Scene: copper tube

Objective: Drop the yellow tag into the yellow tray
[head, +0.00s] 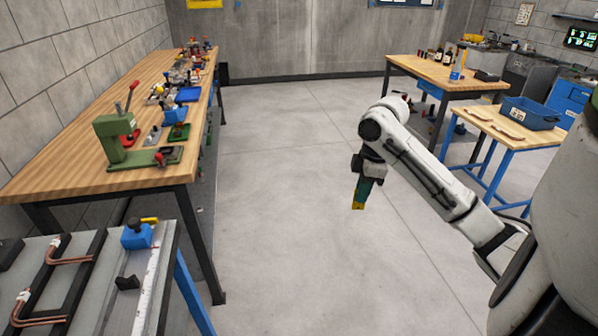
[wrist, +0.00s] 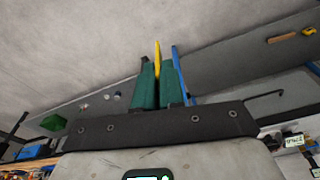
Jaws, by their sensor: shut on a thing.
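My gripper (head: 361,193) hangs over the open floor in the middle of the head view, fingers pointing down. Its dark green fingers are shut on the yellow tag (head: 357,206), whose lower end sticks out below the fingertips. In the wrist view the tag (wrist: 157,58) shows edge-on as a thin yellow strip between the green fingers of my gripper (wrist: 158,80). The tag is apart from every table and touches only the fingers. I cannot make out a yellow tray in either view.
A long wooden bench (head: 75,152) with a green press (head: 117,138) and many small items runs along the left. A grey table (head: 100,305) with copper tubes stands front left. At right are a wooden table (head: 440,72) and a smaller one with a blue bin (head: 532,113). The middle floor is clear.

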